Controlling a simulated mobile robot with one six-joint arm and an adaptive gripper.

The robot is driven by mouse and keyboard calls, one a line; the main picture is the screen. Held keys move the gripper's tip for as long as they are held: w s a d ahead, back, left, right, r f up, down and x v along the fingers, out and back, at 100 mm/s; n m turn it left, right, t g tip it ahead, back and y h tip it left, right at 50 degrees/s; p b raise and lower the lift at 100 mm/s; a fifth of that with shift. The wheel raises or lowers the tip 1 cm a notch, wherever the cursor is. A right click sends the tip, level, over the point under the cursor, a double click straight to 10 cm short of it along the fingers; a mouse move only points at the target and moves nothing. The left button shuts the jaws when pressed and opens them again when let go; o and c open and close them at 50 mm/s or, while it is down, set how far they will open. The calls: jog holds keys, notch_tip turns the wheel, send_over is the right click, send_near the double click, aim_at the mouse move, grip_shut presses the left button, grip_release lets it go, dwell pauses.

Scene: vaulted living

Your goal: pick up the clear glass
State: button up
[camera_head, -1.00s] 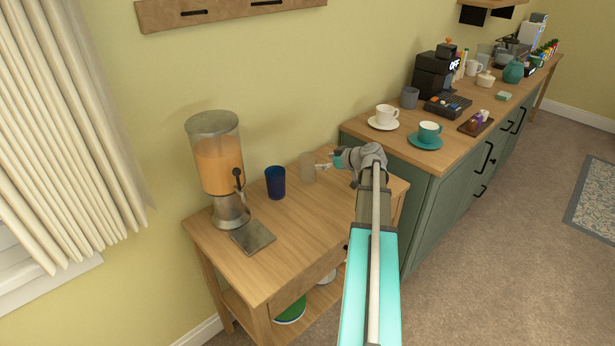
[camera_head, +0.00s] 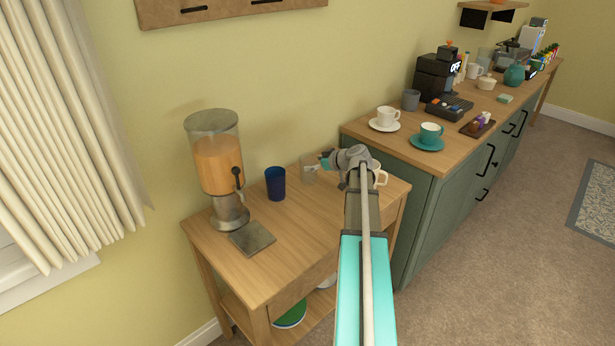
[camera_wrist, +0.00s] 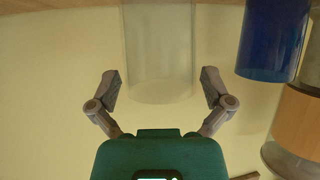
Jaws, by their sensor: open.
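The clear glass (camera_head: 307,176) stands on the small wooden table in the head view, right of the blue cup. In the wrist view the clear glass (camera_wrist: 158,50) fills the upper middle, apparently upside down in the picture. My gripper (camera_wrist: 160,84) is open, with one finger on each side of the glass's near end; gaps show on both sides. In the head view my gripper (camera_head: 321,161) is at the glass's right side, its fingers small and partly hidden. How deep the glass sits between the fingers is hard to tell.
The blue cup (camera_head: 275,183) stands close left of the glass and shows in the wrist view (camera_wrist: 272,40). A juice dispenser (camera_head: 217,165) is farther left. A white mug (camera_head: 380,176) is partly behind my arm.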

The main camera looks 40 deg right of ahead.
jog(key=shift+b+x, duration=0.3)
jog(key=shift+x, duration=0.9)
jog(key=c, duration=0.9)
jog(key=shift+r, duration=0.15)
jog(key=shift+r+p, duration=0.95)
jog(key=shift+p, duration=0.15)
jog(key=s+d+r+p, duration=0.1)
jog(key=d+r+p, duration=0.2)
jog(key=d, duration=0.1)
jog(key=s+d+r+p, duration=0.1)
jog(key=d+r+p, duration=0.3)
jog(key=d, duration=0.1)
jog(key=s+d+r+p, duration=0.1)
jog(key=d+r+p, duration=0.2)
jog(key=d, duration=0.1)
jog(key=shift+s+d+r+p, duration=0.25)
jog(key=shift+d+r+p, duration=0.1)
jog(key=shift+r+p, duration=0.05)
